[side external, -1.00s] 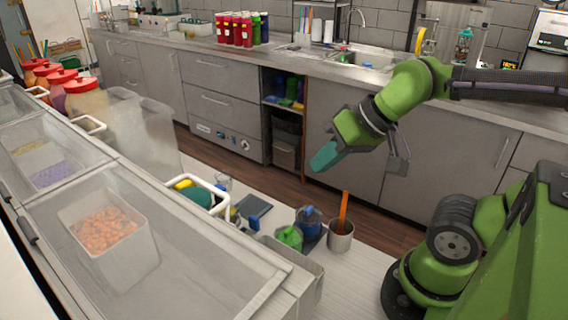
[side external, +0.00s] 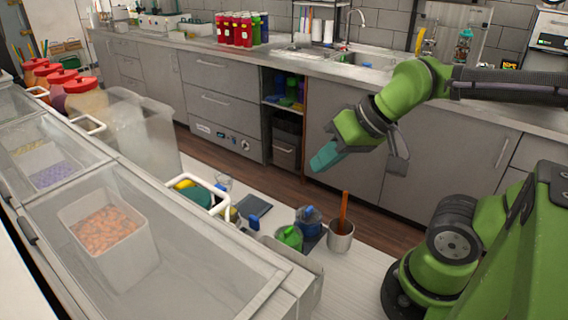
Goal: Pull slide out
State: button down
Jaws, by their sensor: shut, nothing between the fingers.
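My gripper (side external: 325,158) has teal fingers and hangs in mid-air over the floor side of the near counter, in front of the grey cabinets. It points down and to the left. The fingers are together and hold nothing. A boxy machine with a small green display (side external: 552,40) stands at the upper right, cut off by the picture edge. I cannot tell whether it is the cup sealer. No slide can be made out in this view. My gripper is far from that machine and touches nothing.
Clear food bins (side external: 115,240) fill the left. A sink (side external: 362,60) lies behind.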

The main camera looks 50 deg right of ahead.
aim_at(254, 217)
jog(key=c, duration=1.7)
grip_release()
jog(key=o, duration=0.3)
jog(key=shift+w+f+g, duration=0.1)
jog(key=shift+f+g, duration=0.2)
jog(key=shift+f, duration=0.15)
jog(key=shift+o, duration=1.3)
jog(key=w+a+f+n+g, duration=0.1)
jog(key=w+f+g, duration=0.1)
jog(key=w, duration=0.5)
jog(key=w+a+f+n+g+h, duration=0.1)
jog(key=w+g, duration=0.3)
jog(key=w, duration=0.4)
jog(key=shift+w+f+n+h, duration=0.2)
jog(key=shift+f+n+h, duration=0.1)
jog(key=shift+f+n, duration=0.5)
jog(key=shift+g, duration=0.3)
jog(key=f, duration=1)
jog(key=w+f, duration=0.1)
jog(key=f, duration=0.4)
jog(key=shift+f, duration=0.4)
jog(key=shift+c, duration=0.4)
grip_shut()
